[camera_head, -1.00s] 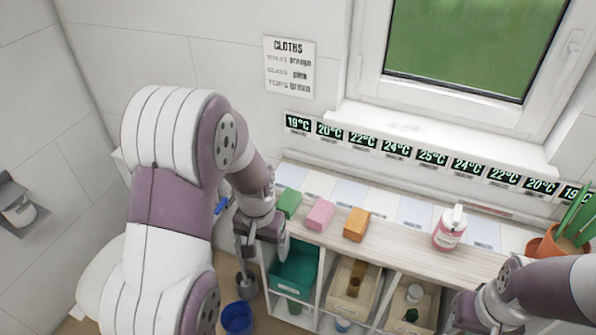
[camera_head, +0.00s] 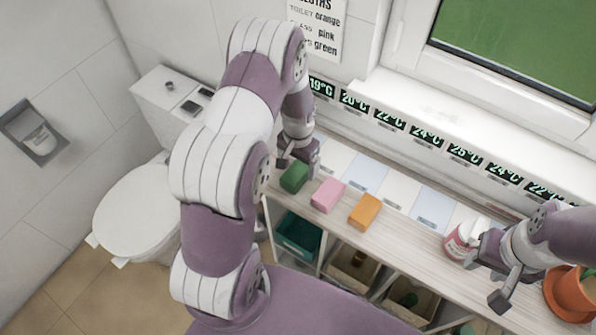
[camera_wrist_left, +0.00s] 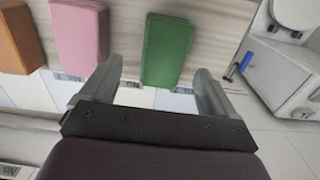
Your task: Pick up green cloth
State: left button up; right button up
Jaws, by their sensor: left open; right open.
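The green cloth (camera_head: 294,177) is a folded block on the wooden counter, at the left end of a row of three. In the left wrist view the green cloth (camera_wrist_left: 167,48) lies just beyond and between the spread fingertips, apart from them. My left gripper (camera_head: 297,158) is open and empty, at the wall side of the cloth; it also shows in the left wrist view (camera_wrist_left: 157,72). My right gripper (camera_head: 490,272) is open beside the pink bottle (camera_head: 458,242) at the right; whether it touches the bottle I cannot tell.
A pink cloth (camera_head: 328,195) and an orange cloth (camera_head: 365,211) lie right of the green one. Bins, including a teal one (camera_head: 298,236), sit under the counter. A potted plant (camera_head: 572,293) stands at far right, a toilet (camera_head: 140,212) at left.

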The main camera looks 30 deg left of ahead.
aim_at(296, 172)
pick_arm(q)
jog(key=f, duration=0.2)
jog(key=f+p, duration=0.1)
jog(key=f, duration=0.1)
jog(key=shift+s+a, duration=0.15)
jog(key=shift+s, duration=0.25)
jog(key=shift+w, duration=0.15)
jog(key=shift+c, duration=1.3)
jog(key=c, duration=0.8)
pick_arm(e)
jog(key=shift+s+r, duration=0.3)
jog(key=shift+r, duration=0.65)
pick_arm(q)
jog(key=shift+r+b, duration=0.3)
jog(key=shift+r, duration=0.25)
notch_tip(296, 172, up, 3)
jog(key=shift+b, duration=0.65)
jog(key=shift+s+d+r+b, duration=0.5)
jog(key=shift+d+r, duration=0.65)
jog(key=shift+d, duration=0.75)
jog(key=shift+s+d+r+b, duration=0.3)
jog(key=shift+s+d+r, duration=0.3)
jog(key=shift+d+r, duration=0.95)
jog(key=shift+s+d+r+b, duration=0.5)
jog(key=shift+d+r, duration=0.3)
jog(key=shift+d, duration=1.4)
pick_arm(e)
jog(key=shift+f, duration=2.2)
